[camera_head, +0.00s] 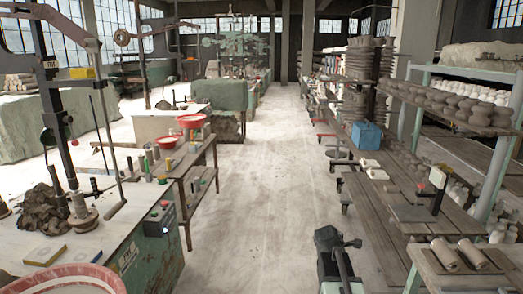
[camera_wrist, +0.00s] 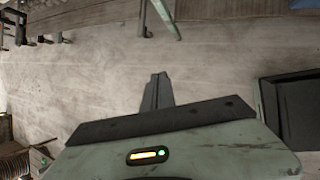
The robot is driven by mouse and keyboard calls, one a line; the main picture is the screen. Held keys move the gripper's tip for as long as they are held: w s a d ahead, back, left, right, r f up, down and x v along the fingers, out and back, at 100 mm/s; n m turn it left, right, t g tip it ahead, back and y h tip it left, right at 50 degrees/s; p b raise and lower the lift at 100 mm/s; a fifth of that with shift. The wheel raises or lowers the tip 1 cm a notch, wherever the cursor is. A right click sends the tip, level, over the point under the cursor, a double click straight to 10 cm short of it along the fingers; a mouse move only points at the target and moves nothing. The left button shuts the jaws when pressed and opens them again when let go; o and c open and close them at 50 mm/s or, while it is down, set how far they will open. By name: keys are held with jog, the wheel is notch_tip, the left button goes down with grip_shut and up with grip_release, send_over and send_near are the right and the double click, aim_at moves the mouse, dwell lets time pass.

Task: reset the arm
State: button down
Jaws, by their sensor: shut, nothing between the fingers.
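My gripper (camera_wrist: 159,77) shows in the wrist view as two dark fingers lying together, pointing away over the pale floor. It is shut with nothing between the fingers, and it touches nothing that I can see. In the head view, part of my dark arm (camera_head: 334,254) stands low at the bottom, right of centre, above the floor. The fingers cannot be made out clearly there.
A long pale aisle floor (camera_head: 255,200) is clear ahead. On the left are a green-sided bench with dark clay trimmings (camera_head: 45,207) and a red basin (camera_head: 65,281). On the right, wooden shelves (camera_head: 398,200) stand close to my arm, with a blue box (camera_head: 367,135).

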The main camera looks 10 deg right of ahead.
jog(key=s+a+f+m+g+y, duration=0.1)
jog(key=s+a+m+y, duration=0.1)
jog(key=a+m, duration=0.4)
jog(key=s+a+f+m+g+y, duration=0.1)
jog(key=s+a+m, duration=0.4)
jog(key=a, duration=0.6)
jog(key=s+a+f+m+y, duration=0.1)
jog(key=s+a+m+y, duration=0.2)
jog(key=a+m, duration=0.3)
jog(key=shift+s+a+f+m+g, duration=0.3)
jog(key=shift+a+f+m+g, duration=0.1)
jog(key=shift+a, duration=1.05)
jog(key=shift+d, duration=0.1)
